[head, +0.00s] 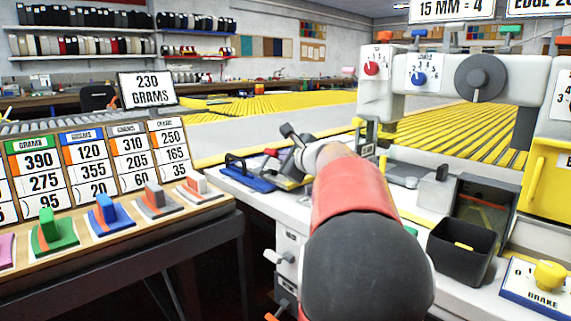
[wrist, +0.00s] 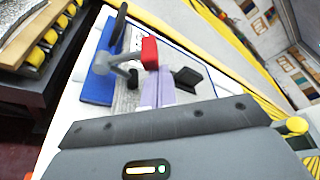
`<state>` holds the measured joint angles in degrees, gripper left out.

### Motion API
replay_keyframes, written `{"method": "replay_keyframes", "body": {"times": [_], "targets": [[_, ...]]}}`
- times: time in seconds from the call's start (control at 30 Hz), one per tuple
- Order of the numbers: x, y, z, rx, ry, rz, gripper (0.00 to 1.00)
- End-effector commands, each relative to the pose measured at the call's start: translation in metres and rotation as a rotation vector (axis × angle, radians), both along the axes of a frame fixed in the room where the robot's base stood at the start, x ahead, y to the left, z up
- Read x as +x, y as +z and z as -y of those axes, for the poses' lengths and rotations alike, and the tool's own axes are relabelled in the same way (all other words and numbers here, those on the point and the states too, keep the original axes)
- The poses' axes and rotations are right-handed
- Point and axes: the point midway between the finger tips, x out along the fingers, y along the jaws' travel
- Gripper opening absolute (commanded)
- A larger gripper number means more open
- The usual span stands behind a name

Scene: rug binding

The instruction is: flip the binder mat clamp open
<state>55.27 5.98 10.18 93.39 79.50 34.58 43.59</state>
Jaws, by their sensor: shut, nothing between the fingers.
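The binder mat clamp shows at the left of the white bench in the head view. It has a blue base (head: 248,179), a dark handle and a red knob (head: 271,152). In the wrist view, its blue base (wrist: 99,84), grey lever (wrist: 116,64) and red tip (wrist: 149,52) are just beyond my gripper (wrist: 158,74). My gripper's pale fingers are together, empty, and point toward the red tip. I cannot tell whether they touch it. My red and black arm hides part of the bench in the head view.
A black bin (head: 462,250) and a white machine with dials (head: 440,78) stand to the right. A dark flat piece (wrist: 188,78) lies right of my fingers.

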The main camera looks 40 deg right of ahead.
Motion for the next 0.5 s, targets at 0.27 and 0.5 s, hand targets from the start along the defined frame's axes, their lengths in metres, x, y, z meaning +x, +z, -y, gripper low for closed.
{"method": "replay_keyframes", "body": {"times": [0.27, 0.5], "targets": [[0.000, 0.001, -0.011, -0.192, 0.004, 0.020, 0.00], [-0.001, 0.012, -0.023, -0.421, 0.003, 0.038, 0.00]]}}
